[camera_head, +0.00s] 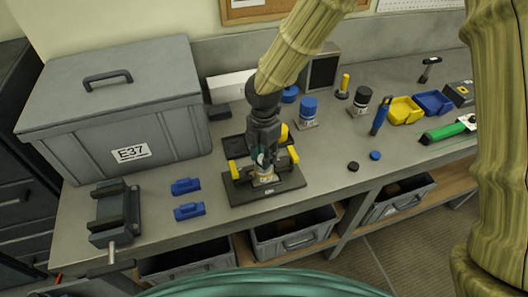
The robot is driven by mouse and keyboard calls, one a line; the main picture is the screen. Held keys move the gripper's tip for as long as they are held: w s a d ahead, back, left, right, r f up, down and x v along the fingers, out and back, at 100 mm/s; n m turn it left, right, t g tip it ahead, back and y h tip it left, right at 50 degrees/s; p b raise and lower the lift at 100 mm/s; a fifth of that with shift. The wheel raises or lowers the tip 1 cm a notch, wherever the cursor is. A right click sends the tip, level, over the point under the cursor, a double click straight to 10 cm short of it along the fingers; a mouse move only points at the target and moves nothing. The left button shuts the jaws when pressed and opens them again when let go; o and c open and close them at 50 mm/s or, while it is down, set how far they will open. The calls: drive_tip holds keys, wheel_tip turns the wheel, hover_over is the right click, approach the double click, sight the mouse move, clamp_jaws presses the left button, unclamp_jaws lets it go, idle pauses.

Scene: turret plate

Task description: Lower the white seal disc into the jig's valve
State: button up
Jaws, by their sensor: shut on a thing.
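The jig (287,186) is a dark plate with yellow clamps on the bench, left of centre. The valve (264,180) is a small pale body at the jig's middle. My gripper (262,162) points down directly over the valve, its fingertips close above it. It is shut on a small pale piece, taken as the white seal disc, which is mostly hidden by the fingers. I cannot tell whether the disc touches the valve.
A grey lidded box (120,115) marked E37 stands at left. A vise (115,213) and two blue blocks (187,187) lie nearer. Bench between jig and the small pucks (353,166) is clear.

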idle(0.3)
drive_tip(key=o, duration=0.9)
drive_tip(key=shift+c, duration=0.2)
wheel_tip(320, 180, up, 12)
drive_tip(key=shift+s, duration=0.1)
idle(0.4)
